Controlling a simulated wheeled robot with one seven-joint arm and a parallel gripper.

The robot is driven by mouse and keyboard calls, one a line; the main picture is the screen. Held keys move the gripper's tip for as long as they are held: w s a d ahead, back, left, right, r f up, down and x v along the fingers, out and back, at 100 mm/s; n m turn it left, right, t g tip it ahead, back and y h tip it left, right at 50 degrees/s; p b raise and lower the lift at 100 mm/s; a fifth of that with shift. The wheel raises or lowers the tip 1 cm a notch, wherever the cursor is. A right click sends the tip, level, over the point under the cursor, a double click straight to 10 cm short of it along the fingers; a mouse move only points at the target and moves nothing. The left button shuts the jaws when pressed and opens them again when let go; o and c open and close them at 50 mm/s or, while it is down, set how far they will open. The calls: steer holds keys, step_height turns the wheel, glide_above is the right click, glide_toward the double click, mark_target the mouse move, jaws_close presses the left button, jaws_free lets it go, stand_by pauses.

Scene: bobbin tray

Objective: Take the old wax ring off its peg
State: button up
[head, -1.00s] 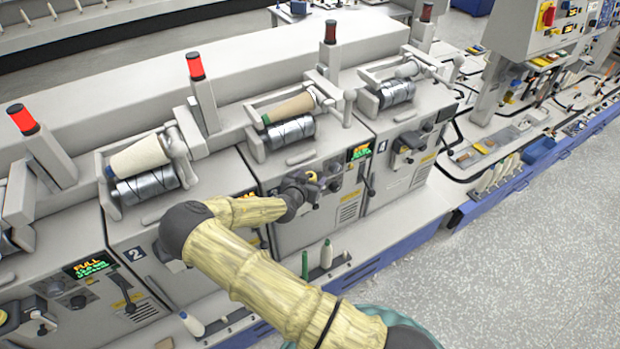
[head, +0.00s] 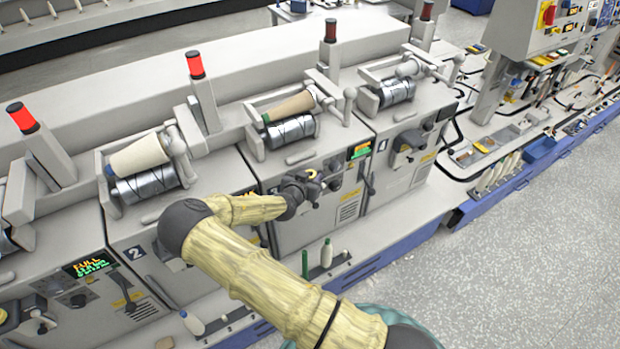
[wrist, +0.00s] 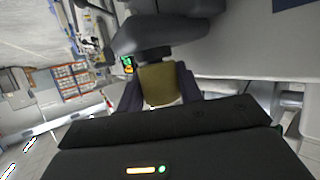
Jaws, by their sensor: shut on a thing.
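My gripper (head: 308,186) is at the front of the winding unit between those marked 2 and 4. In the wrist view, its two dark fingers (wrist: 160,92) are shut on the olive-yellow wax ring (wrist: 158,84), one on each side. A dark round part (wrist: 154,54) sits right behind the ring, under a grey housing (wrist: 168,33). I cannot tell whether the ring is around its peg or clear of it. In the head view the wax ring (head: 313,175) is a small yellowish patch, mostly hidden by my gripper.
A tan cone (head: 291,107) lies above this unit, and a cream cone (head: 139,155) above unit 2. A lit display (head: 359,152) and a lever (head: 367,184) are just right of my gripper. The right floor is clear.

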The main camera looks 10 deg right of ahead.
step_height(320, 180, up, 10)
steer(key=shift+f+b, duration=0.15)
steer(key=shift+b, duration=1)
